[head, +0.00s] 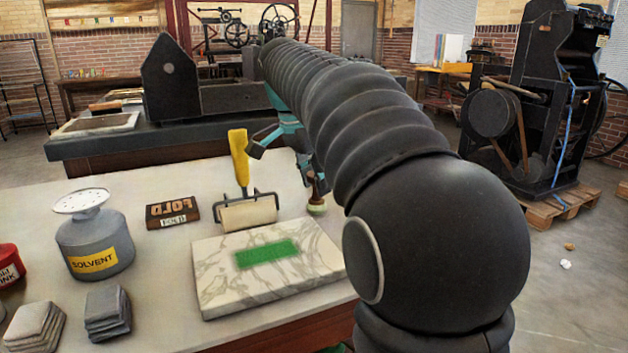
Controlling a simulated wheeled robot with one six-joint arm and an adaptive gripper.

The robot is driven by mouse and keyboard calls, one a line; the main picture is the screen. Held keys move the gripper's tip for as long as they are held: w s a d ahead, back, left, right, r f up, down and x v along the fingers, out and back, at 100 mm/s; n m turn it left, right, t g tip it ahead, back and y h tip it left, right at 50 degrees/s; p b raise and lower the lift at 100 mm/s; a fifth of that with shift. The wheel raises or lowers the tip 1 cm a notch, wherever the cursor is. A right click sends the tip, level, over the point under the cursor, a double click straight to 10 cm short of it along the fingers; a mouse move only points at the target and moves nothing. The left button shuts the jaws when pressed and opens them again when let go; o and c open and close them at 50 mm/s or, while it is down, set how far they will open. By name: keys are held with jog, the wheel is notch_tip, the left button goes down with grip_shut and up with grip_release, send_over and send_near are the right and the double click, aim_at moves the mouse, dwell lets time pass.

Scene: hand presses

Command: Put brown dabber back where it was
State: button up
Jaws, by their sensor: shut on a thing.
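The brown dabber (319,189) shows just left of my arm, upright or nearly so, with a pale greenish pad at its lower end. It is behind the marble slab (215,262), which carries a green ink patch (267,253). My gripper (311,172), with teal and dark parts, is shut on the dabber's upper part. My arm hides part of the gripper and the dabber's right side. I cannot tell whether the pad touches the table.
A brayer with a yellow handle (239,158) stands close left of the dabber. A FOLD block (172,212), a solvent can (95,243), grey stacks (107,313) and a red ink tin (9,266) are farther left. The table (150,285) has bare room between them.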

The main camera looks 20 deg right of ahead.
jog(key=shift+f, duration=0.15)
jog(key=o, duration=1.1)
jog(key=shift+o, duration=0.2)
jog(key=p+v, duration=0.1)
jog(key=v, duration=1.1)
jog(key=shift+p, duration=0.3)
